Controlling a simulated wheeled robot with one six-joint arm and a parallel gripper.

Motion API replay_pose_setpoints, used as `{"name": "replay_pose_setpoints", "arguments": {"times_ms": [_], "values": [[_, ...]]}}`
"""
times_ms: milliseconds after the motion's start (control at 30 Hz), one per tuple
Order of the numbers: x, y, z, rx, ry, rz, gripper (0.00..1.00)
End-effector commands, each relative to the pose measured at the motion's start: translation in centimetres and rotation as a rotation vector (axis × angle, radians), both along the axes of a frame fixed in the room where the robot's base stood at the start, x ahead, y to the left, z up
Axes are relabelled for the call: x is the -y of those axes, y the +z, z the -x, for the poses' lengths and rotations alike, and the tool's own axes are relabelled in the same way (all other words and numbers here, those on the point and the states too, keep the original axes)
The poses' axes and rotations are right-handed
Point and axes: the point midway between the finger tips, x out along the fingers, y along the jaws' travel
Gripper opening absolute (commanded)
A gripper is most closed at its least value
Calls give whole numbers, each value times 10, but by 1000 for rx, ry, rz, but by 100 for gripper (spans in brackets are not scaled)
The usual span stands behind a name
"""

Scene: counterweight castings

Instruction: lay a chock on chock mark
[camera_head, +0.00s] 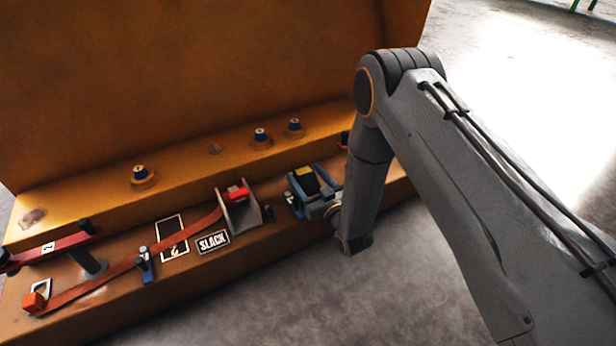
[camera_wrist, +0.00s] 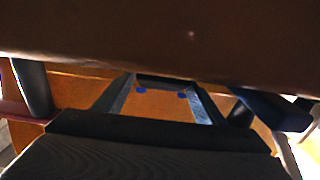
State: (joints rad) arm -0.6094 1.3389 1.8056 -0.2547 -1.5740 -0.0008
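A small orange block (camera_head: 35,301), which looks like a chock, sits over a white-outlined mark (camera_head: 43,286) at the left end of the ledge. A second white-outlined mark (camera_head: 172,250) lies near the middle, crossed by a red strap. I cannot tell from the frames which outline is the chock mark. My gripper (camera_head: 306,190) is low over the right part of the ledge, beside a black-and-yellow part. Its fingertips are hard to separate from the blue-grey parts there. In the wrist view, two blue-grey bars run forward over orange; whether anything is held is unclear.
The red strap (camera_head: 95,289) runs along the ledge to a grey bracket with a red piece (camera_head: 238,196). A SLACK plate (camera_head: 213,242) lies beside it. Dark posts, a blue clamp (camera_head: 146,266) and a red bar (camera_head: 65,244) stand at left. The orange wall rises behind; grey floor lies in front.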

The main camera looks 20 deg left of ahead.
Motion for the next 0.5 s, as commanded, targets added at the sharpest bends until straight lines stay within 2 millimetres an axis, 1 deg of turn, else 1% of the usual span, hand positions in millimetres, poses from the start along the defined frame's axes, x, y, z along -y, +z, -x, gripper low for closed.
{"name": "replay_pose_setpoints", "arguments": {"times_ms": [333, 500], "values": [[1, 3, 0, -1, 0, 1, 64], [17, 4, 14, -3, -3, 2, 64]]}}
